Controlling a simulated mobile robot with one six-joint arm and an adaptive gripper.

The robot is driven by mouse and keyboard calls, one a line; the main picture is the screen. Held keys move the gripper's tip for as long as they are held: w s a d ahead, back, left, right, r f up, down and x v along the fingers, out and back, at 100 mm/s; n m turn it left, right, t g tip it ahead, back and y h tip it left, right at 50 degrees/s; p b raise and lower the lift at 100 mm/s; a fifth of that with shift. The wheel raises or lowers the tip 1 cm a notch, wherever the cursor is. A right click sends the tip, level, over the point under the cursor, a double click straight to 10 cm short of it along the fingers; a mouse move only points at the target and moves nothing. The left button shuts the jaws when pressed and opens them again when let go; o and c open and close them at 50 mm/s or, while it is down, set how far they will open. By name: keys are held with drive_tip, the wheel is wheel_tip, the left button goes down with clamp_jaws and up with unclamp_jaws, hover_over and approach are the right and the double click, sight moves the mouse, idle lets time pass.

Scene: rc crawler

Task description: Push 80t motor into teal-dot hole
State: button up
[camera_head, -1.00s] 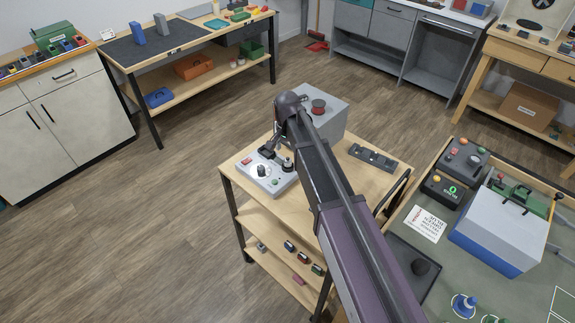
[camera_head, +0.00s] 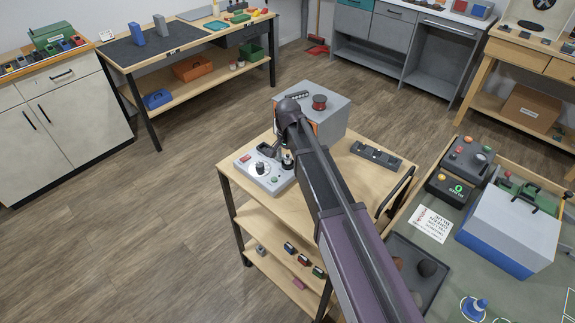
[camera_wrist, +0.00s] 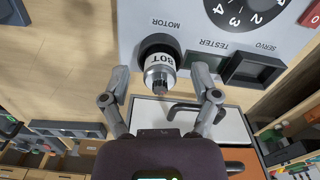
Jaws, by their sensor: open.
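The 80t motor (camera_wrist: 160,62), a silver can with a white label, sits upright in or on the dark round socket marked MOTOR on the grey tester (camera_wrist: 190,15). In the head view the tester (camera_head: 262,177) lies on the cart's near left corner. My gripper (camera_wrist: 160,84) is open, one finger on each side of the motor, with visible gaps to it. In the head view my gripper (camera_head: 279,153) is small and partly hidden by my arm. I cannot make out a teal-dot hole in either view.
A dark grey fixture (camera_head: 376,155) lies to the right. The workbench (camera_head: 425,252) at right holds a white-and-blue box (camera_head: 510,232). Open floor lies left.

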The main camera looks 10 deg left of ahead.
idle(0.6)
clamp_jaws()
